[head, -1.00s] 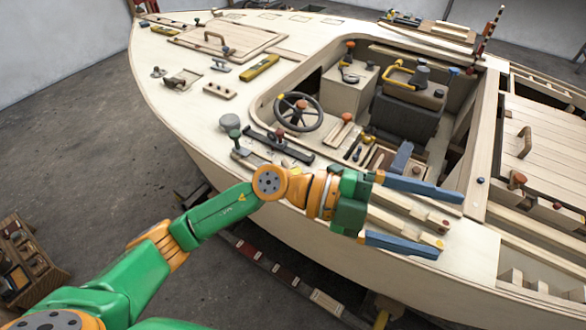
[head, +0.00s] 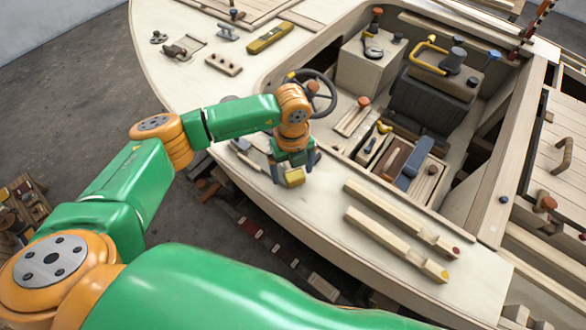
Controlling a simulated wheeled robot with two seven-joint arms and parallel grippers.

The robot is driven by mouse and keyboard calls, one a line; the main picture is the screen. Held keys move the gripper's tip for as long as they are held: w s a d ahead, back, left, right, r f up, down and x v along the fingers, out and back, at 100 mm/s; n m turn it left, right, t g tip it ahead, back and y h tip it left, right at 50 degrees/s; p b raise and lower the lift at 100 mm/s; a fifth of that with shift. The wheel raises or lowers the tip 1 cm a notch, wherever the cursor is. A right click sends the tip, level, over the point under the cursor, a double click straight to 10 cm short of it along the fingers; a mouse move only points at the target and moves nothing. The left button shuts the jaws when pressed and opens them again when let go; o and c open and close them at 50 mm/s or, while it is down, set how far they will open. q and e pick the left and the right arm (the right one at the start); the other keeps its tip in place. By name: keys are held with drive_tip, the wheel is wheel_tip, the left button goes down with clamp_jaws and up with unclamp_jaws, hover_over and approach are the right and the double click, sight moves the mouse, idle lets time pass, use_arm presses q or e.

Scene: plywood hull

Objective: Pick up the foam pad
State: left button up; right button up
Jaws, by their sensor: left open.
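No thing shows clearly as the foam pad; a blue-grey block (head: 413,163) in the open tray on the deck is a possible match, but I cannot tell. My left gripper (head: 295,175) points down over the deck near the hull's edge, left of the tray and below the steering wheel. Its dark blue fingers are apart. A small yellow block-like shape shows between them; I cannot tell whether it is part of the gripper. The gripper hides the deck beneath it. My right gripper is not in view.
The black steering wheel (head: 318,96) stands just behind the gripper. Two wooden bars (head: 396,243) lie on the deck to the right. A yellow level (head: 270,38) lies farther back. The cockpit opening holds a dark seat (head: 424,98). The deck's front strip is mostly clear.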

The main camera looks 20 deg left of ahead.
sight(293, 171)
use_arm(q)
drive_tip(key=shift+w+f, duration=0.25)
drive_tip(key=shift+w, duration=0.05)
drive_tip(key=shift+s+r, duration=0.15)
drive_tip(key=shift+s, duration=0.05)
drive_tip(key=c, duration=1)
drive_tip(key=shift+w, duration=0.1)
clamp_jaws()
drive_tip(key=shift+d+r, duration=0.1)
drive_tip(key=shift+r, duration=0.2)
wheel_tip(293, 171, up, 3)
drive_tip(key=shift+f, duration=0.1)
drive_tip(key=s+a+r+b, duration=0.3)
drive_tip(key=s+r, duration=0.6)
drive_tip(key=s, duration=0.4)
drive_tip(key=shift+s+a+r, duration=0.3)
drive_tip(key=shift+a, duration=0.1)
drive_tip(key=shift+o, duration=1.9)
unclamp_jaws()
drive_tip(key=c, duration=0.7)
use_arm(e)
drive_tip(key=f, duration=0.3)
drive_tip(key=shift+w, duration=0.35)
